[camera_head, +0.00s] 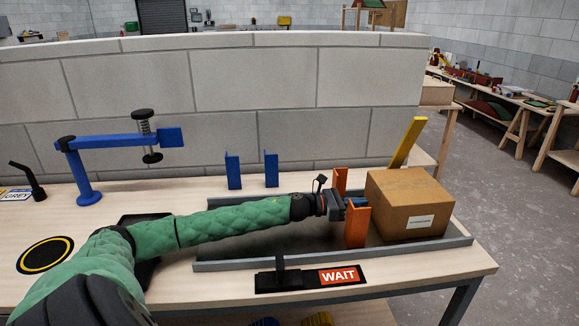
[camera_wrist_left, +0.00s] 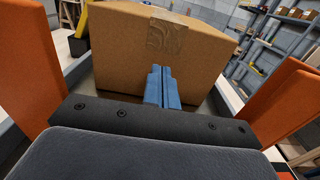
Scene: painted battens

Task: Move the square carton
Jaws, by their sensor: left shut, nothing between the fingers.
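The square carton (camera_head: 408,203) is a brown cardboard box with a white label on its front. It stands at the right end of a dark tray (camera_head: 290,258) with grey rails on the table. My left gripper (camera_head: 358,202) reaches in from the left, between two orange posts, with its fingers pointing at the carton's left side. In the left wrist view the blue fingertips (camera_wrist_left: 163,88) are shut together with nothing between them, in front of the carton's taped face (camera_wrist_left: 130,50). I cannot tell whether they touch it. My right gripper is not in view.
Orange posts (camera_head: 356,226) stand close on both sides of my left gripper. A yellow batten (camera_head: 407,142) leans behind the carton. Two blue posts (camera_head: 233,171) and a blue clamp stand (camera_head: 120,143) are further back. A WAIT sign (camera_head: 340,276) lies at the front edge.

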